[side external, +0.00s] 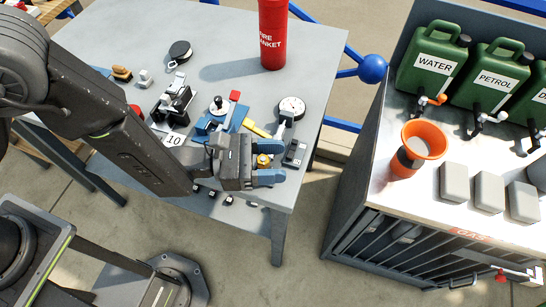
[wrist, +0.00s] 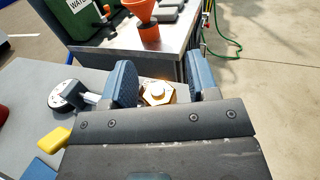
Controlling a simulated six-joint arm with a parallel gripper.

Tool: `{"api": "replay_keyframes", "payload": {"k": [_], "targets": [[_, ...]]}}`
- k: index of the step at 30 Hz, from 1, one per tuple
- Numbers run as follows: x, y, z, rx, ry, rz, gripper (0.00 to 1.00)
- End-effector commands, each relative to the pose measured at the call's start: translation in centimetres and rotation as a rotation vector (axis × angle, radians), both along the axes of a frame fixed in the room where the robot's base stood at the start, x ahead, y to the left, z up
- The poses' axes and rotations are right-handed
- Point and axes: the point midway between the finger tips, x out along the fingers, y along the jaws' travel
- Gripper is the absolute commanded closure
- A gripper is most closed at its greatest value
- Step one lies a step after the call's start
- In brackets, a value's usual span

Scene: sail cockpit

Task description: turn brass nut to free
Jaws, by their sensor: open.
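The brass nut (wrist: 157,92) is a gold hexagonal piece with a raised round centre, and it lies between my two blue fingers in the wrist view. In the side view the brass nut (side external: 263,160) shows at the table's front right, between the fingertips. My gripper (side external: 268,164) is open around it. In the wrist view my gripper (wrist: 165,82) shows a gap on the right between nut and finger; the left finger is close, and I cannot tell if it touches. The nut's lower part is hidden by my gripper body.
A dial gauge (side external: 291,107) and yellow handle (side external: 257,130) lie just behind my gripper. A blue-based fixture (side external: 212,122), a number 10 card (side external: 174,140) and a red fire blanket can (side external: 273,35) share the table. A metal bench with an orange funnel (side external: 423,140) stands to the right.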

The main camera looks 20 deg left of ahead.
Motion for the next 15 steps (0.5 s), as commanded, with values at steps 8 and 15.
{"api": "replay_keyframes", "payload": {"k": [8, 15], "targets": [[0.0, 0.1, 0.0, 0.0, 0.0, 0.0, 0.46], [-1.0, 2.9, 0.0, 0.002, 0.002, 0.003, 0.46]]}}
